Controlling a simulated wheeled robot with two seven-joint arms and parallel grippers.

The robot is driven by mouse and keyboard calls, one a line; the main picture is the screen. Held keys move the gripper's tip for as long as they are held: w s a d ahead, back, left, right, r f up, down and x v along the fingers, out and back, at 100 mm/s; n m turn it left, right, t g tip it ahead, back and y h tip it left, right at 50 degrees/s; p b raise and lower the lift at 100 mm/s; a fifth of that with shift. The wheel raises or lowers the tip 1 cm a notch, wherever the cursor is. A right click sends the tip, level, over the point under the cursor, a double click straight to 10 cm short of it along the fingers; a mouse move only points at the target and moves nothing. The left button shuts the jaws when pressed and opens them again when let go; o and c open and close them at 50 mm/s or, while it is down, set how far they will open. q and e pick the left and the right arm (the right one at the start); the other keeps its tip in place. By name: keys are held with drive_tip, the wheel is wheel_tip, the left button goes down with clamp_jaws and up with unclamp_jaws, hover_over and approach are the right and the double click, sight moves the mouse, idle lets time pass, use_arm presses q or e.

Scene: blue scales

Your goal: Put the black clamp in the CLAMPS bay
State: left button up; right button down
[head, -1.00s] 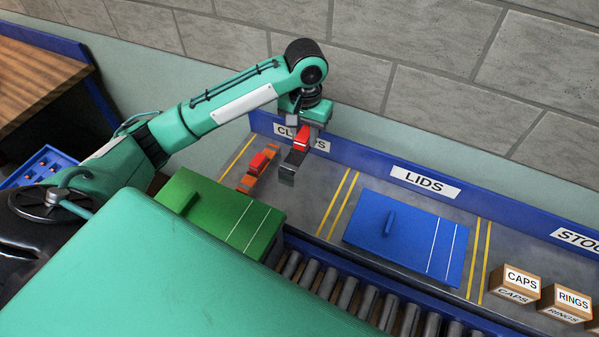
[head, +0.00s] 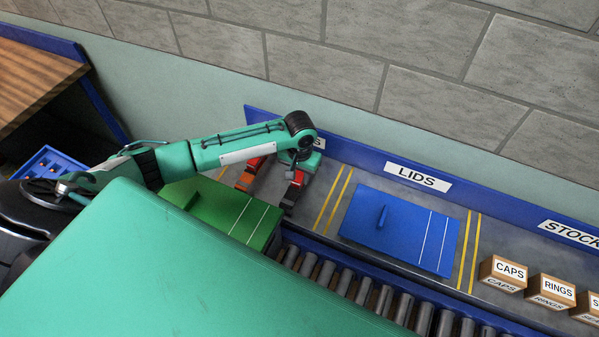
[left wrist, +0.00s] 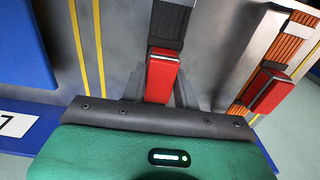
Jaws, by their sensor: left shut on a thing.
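The black clamp (head: 290,196), with black ribbed jaws and a red grip, is held by my left gripper (head: 296,176) in the bay under the CLAMPS sign. The arm hides most of that sign, leaving its last letter (head: 319,143) showing. In the left wrist view, the gripper (left wrist: 162,92) is shut on the clamp's red grip (left wrist: 163,72). The clamp is low over the grey bay floor (head: 312,203); I cannot tell whether it touches. My right gripper is not in view.
An orange clamp with a red grip (head: 250,174) lies in the same bay, left of the black one and apart. A green panel (head: 210,215) is in front. Yellow lines separate the LIDS bay with its blue lid (head: 400,230). Rollers (head: 365,290) run along the front.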

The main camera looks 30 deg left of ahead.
sight(300, 176)
use_arm(q)
drive_tip(key=shift+f, duration=0.15)
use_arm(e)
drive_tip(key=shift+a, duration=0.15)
use_arm(q)
drive_tip(key=o, duration=1.1)
drive_tip(key=shift+c, duration=0.2)
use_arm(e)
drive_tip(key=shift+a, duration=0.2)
use_arm(q)
wheel_tip(300, 176, up, 12)
drive_tip(key=b, duration=0.2)
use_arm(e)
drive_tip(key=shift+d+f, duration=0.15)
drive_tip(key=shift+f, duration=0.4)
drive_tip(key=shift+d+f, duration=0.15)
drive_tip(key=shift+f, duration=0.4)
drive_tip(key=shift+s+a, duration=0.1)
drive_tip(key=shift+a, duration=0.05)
